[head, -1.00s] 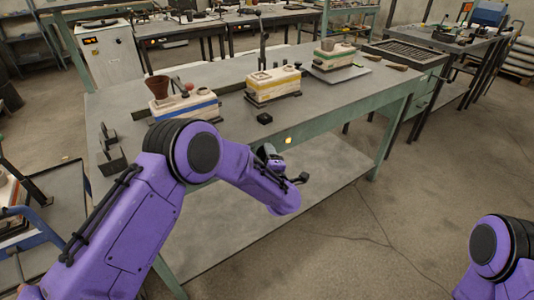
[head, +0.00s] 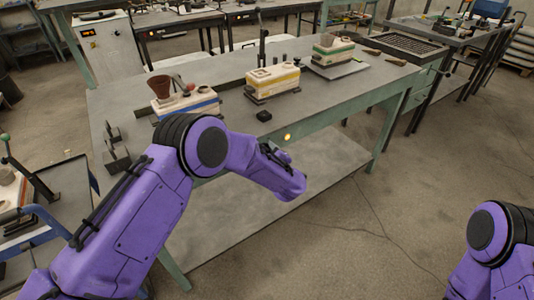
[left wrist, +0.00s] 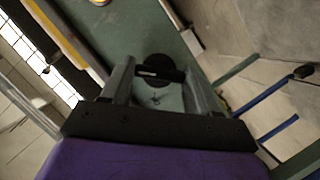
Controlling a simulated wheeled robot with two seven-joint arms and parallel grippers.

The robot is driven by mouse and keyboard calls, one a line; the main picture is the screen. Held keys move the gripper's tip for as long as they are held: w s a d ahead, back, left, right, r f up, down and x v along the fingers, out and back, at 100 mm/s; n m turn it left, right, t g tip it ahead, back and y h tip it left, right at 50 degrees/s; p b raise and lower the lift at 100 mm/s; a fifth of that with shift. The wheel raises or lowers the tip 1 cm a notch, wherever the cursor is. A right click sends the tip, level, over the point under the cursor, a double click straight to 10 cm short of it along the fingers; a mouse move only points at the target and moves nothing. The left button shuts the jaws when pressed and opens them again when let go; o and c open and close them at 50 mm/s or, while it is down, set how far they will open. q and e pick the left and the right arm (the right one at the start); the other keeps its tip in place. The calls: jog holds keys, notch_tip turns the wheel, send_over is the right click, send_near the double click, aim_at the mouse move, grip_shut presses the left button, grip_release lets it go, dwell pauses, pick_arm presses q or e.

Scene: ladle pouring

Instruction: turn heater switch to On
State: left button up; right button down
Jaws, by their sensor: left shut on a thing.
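A black round switch knob with a raised bar (left wrist: 160,68) sits on a green panel in the left wrist view. My left gripper (left wrist: 163,85) is shut on the knob's bar, one finger on each side. In the head view my left gripper (head: 275,152) is at the table's green front edge, mostly hidden by my own forearm, and the knob is hidden there. A small amber light (head: 288,136) glows on that front edge, just right of the gripper. The switch's markings cannot be read. My right gripper is out of view; only part of the right arm shows.
On the green-framed table (head: 345,95) stand several moulds, including a blue-striped one (head: 190,104) by a brown cup (head: 160,87) and a yellow-striped one (head: 272,80). A small black block (head: 264,115) lies near the front edge. Open floor lies to the right.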

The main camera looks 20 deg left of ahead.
pick_arm(q)
jog(key=shift+f, duration=0.1)
jog(key=o, duration=1.1)
jog(key=shift+c, duration=0.2)
jog(key=shift+s+d, duration=0.1)
jog(key=v, duration=1)
jog(key=shift+b, duration=0.3)
jog(key=shift+d, duration=0.15)
